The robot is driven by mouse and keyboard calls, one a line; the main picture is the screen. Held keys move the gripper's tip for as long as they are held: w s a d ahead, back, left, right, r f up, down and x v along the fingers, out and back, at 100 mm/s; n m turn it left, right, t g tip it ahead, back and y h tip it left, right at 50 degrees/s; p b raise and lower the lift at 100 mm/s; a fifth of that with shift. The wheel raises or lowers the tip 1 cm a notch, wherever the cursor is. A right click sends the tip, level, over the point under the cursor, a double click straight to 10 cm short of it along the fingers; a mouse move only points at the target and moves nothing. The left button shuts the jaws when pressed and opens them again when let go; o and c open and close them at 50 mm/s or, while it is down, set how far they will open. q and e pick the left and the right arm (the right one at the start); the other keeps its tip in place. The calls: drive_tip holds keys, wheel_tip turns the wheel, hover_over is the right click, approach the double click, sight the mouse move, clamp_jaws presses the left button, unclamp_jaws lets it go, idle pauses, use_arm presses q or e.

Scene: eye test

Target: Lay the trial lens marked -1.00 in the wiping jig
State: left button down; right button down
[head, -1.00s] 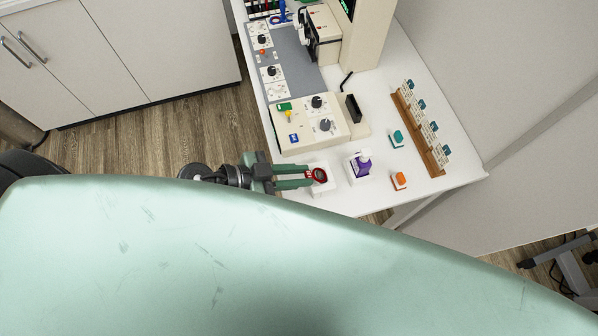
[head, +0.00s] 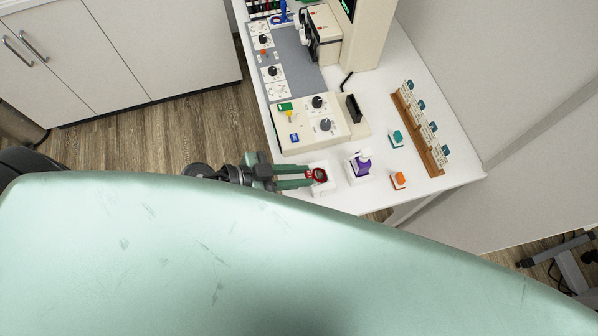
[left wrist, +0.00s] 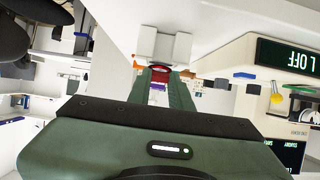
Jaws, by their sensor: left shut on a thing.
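A small round trial lens (head: 319,175) with a red rim is between the fingertips of my left gripper (head: 308,177). The gripper's green fingers are shut on it. The lens is at a small white block (head: 324,189), which looks like the wiping jig, near the table's front edge. In the left wrist view the red rim (left wrist: 161,68) shows at the fingertips, right by the white block (left wrist: 165,45). I cannot tell whether the lens touches the block. No -1.00 mark can be read on it. My right gripper is not in view.
An orange-topped item (head: 398,180) and a teal-topped item (head: 397,139) stand farther right, before a wooden rack (head: 418,130). A beige console (head: 310,122) with knobs is behind the gripper.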

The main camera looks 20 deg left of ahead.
use_arm(q)
drive_tip(key=c, duration=1.2)
unclamp_jaws()
drive_tip(key=b+v, duration=0.1)
drive_tip(key=v, duration=0.6)
drive_tip(key=shift+s+a+r, duration=0.2)
drive_tip(key=shift+a, duration=0.05)
